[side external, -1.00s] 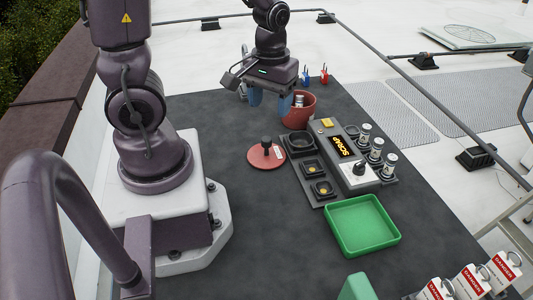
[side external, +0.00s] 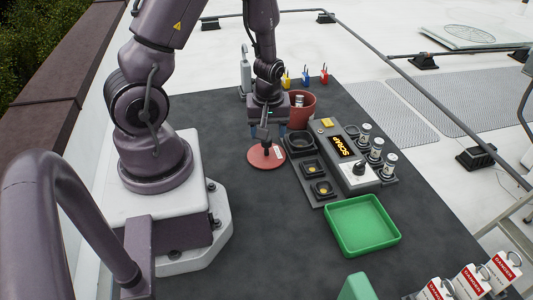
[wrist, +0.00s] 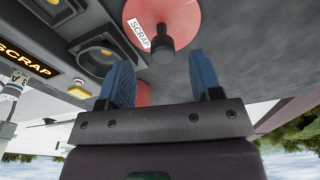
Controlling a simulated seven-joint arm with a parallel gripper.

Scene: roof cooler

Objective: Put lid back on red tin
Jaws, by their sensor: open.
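The red lid (side external: 257,159), a flat disc with a black knob and a white SCRAP label, lies on the dark table. It also shows in the wrist view (wrist: 185,22), its knob beyond my fingertips. My gripper (side external: 267,138) is open and empty, above the lid near its knob; in the wrist view its two blue fingers (wrist: 165,70) stand apart with nothing between them. The red tin (side external: 303,112) stands open behind and right of the gripper, with a silvery cylinder showing inside. My wrist partly hides the tin.
A grey console (side external: 350,158) marked SCRAP, with several silvery cylinders, stands right of the lid. A black holder with square sockets (side external: 311,170) lies between them. A green tray (side external: 362,225) is nearer the front. The table left of the tray is clear.

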